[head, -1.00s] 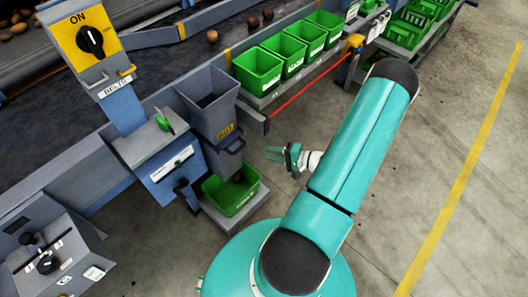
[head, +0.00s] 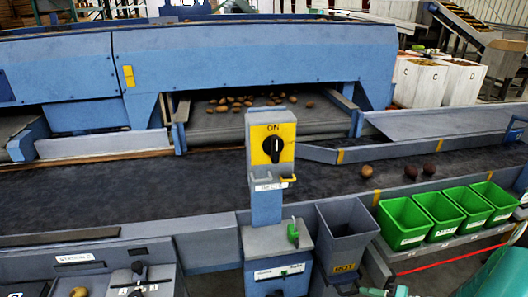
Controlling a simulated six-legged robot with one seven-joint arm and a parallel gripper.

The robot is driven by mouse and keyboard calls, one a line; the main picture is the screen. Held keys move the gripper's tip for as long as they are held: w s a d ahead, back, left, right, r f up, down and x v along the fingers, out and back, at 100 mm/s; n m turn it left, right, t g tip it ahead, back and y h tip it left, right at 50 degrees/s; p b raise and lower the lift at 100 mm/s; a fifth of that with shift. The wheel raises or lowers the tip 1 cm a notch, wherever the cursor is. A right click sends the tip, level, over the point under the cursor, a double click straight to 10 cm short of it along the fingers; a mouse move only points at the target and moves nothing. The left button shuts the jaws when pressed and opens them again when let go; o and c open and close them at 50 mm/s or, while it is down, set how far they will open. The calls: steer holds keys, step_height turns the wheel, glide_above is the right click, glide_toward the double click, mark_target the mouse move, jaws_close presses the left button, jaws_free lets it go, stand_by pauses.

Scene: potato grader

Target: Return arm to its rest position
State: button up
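My teal arm (head: 503,277) shows only in part, at the lower right corner of the head view. A small piece of my gripper (head: 385,292) shows at the bottom edge, just right of the grey hopper (head: 347,236). The rest of the gripper is cut off by the frame, so I cannot tell whether its fingers are apart. Nothing held shows in the visible piece.
A control post with a yellow ON switch panel (head: 272,146) stands left of the hopper. Green bins (head: 402,222) line the belt's near side at right. Several dark potatoes lie on the dark belt (head: 200,196). A blue grader (head: 250,58) stands behind.

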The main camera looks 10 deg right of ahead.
steer(key=s+a+r+n+g+h, duration=0.1)
steer(key=s+a+r+n+h, duration=0.1)
steer(key=a+r, duration=0.5)
steer(key=s+a+r+n+g+h, duration=0.1)
steer(key=s+a+r+n+h, duration=0.2)
steer(key=a+r, duration=0.5)
steer(key=s+a+r+n+g+h, duration=0.1)
steer(key=s+a+r+n+h, duration=0.2)
steer(key=a+r, duration=0.4)
step_height(320, 180, up, 9)
steer(key=shift+a+r+n+g+h, duration=0.15)
steer(key=shift+a+n+g+h, duration=0.25)
steer(key=shift+n+h, duration=0.45)
